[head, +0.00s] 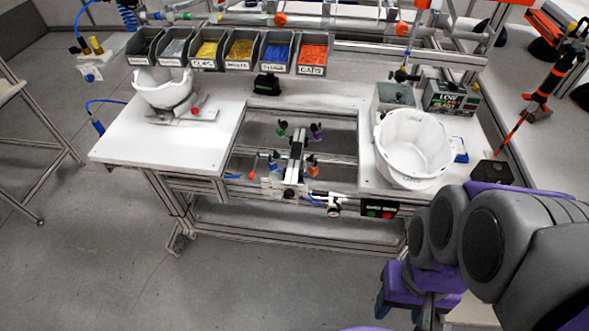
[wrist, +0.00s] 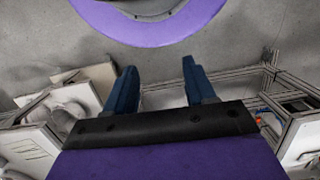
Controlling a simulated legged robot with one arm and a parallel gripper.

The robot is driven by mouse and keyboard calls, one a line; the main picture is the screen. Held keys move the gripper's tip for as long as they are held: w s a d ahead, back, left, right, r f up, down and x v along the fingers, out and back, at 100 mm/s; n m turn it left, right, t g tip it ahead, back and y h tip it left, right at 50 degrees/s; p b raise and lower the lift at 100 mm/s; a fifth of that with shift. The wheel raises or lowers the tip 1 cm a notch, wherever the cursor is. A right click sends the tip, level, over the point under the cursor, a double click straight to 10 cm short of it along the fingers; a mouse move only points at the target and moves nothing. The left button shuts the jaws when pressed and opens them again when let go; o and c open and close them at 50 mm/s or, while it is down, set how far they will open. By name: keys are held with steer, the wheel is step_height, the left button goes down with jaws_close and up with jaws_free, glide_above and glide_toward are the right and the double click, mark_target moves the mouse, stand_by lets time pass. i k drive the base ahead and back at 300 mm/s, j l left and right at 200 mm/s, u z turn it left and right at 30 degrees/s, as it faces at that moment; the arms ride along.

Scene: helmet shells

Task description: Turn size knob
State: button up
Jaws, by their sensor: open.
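One white helmet shell (head: 163,88) sits on a stand at the left of the workbench, with a small red knob-like part (head: 195,111) beside it. A second white helmet shell (head: 412,146) rests open side up on the right part of the bench. I cannot tell which part is the size knob. My gripper (head: 400,306) is low at the front right, in front of the bench and apart from both shells. In the wrist view, its two blue fingers (wrist: 159,68) are spread with nothing between them.
Labelled bins (head: 207,50) line the back left of the bench. A clamp fixture (head: 295,165) stands in the central gap. A button box (head: 380,208) hangs at the front edge. A black block (head: 492,173) sits right of the second shell. Floor (head: 110,265) at front left is clear.

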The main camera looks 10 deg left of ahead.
mark_target(289, 194)
steer(key=z, duration=1.8)
steer(key=k+l+u, duration=0.15)
steer(key=l+u, duration=0.15)
steer(key=u, duration=0.15)
steer(key=k+l+u, duration=0.15)
steer(key=u, duration=0.35)
steer(key=k+l+u, duration=0.2)
steer(key=u, duration=0.25)
